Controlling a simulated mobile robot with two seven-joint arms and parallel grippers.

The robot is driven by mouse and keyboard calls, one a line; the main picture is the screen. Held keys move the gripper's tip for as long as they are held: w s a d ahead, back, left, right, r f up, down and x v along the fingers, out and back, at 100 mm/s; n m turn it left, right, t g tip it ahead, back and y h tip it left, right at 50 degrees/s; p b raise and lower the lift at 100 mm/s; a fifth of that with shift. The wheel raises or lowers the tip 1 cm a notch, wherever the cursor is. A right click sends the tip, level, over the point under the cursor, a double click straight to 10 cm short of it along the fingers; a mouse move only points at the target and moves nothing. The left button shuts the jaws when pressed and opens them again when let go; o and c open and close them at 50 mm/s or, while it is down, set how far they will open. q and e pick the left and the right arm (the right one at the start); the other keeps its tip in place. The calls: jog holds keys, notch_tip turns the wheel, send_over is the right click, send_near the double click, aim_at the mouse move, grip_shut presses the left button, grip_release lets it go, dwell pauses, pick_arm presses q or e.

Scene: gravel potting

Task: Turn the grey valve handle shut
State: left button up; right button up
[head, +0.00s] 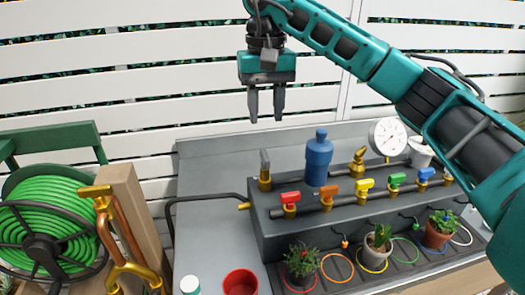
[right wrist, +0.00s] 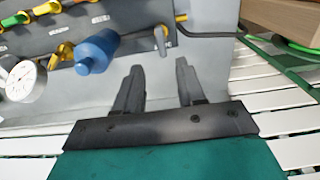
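The grey valve handle (head: 265,160) stands upright on a brass valve (head: 265,180) at the left end of the upper dark pipe. The right wrist view shows the same open fingers (right wrist: 160,78). My left gripper is not in view.
A blue bottle-shaped part (head: 318,158) stands right of the valve, with a pressure gauge (head: 388,138) further right. Coloured valves, including a red one (head: 290,198), line the lower pipe. Potted plants (head: 301,263) and a red pot (head: 240,283) stand in front. The bench's back left is clear.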

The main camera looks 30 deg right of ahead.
aim_at(265, 154)
notch_tip(265, 154, down, 9)
jog(key=shift+f+b, duration=0.2)
jog(key=shift+b, duration=0.35)
jog(key=shift+c, duration=0.2)
grip_shut()
